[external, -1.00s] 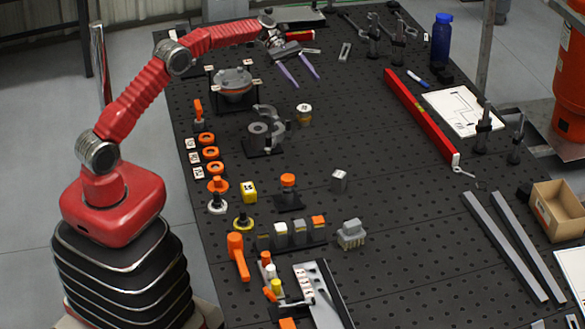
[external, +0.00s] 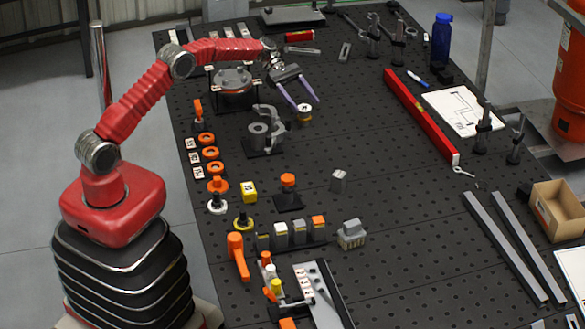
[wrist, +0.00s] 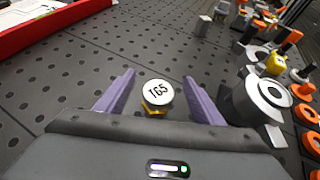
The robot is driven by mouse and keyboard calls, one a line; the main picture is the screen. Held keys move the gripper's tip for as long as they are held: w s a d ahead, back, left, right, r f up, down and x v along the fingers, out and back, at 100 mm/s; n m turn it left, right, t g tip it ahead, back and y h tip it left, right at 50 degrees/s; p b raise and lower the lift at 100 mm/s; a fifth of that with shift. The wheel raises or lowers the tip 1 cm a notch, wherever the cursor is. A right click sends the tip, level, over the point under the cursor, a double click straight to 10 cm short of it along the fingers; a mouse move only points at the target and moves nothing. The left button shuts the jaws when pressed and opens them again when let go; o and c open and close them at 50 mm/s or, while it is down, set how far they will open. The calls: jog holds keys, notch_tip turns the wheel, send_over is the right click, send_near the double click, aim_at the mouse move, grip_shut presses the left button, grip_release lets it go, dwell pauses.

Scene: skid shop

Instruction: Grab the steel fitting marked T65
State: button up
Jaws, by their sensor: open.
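The steel fitting marked T65 (wrist: 157,93) has a round white top with black lettering and a brass-coloured lower part. In the wrist view it stands between and beyond the two purple fingers of my gripper (wrist: 158,100), with a gap on each side. In the external view the fitting (external: 304,114) stands upright on the dark table, just beyond the fingertips of my gripper (external: 305,105). My gripper is open and empty. The fitting's lower part is partly hidden by the gripper body in the wrist view.
A grey clamp-like part with a round steel piece (external: 262,132) stands close left of the fitting; its ring (wrist: 265,97) is near the right finger in the wrist view. A red beam (external: 420,115) lies to the right. The perforated table between is clear.

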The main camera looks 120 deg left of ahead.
aim_at(302, 106)
jog(key=shift+f, duration=0.25)
jog(key=shift+f, duration=0.1)
jog(key=shift+f, duration=0.25)
notch_tip(302, 106, down, 2)
jog(key=x, duration=0.5)
jog(key=shift+r, duration=0.2)
jog(key=shift+c, duration=0.6)
jog(key=c, duration=1.1)
jog(key=shift+r, duration=0.1)
notch_tip(302, 106, up, 10)
jog(key=shift+f, duration=0.1)
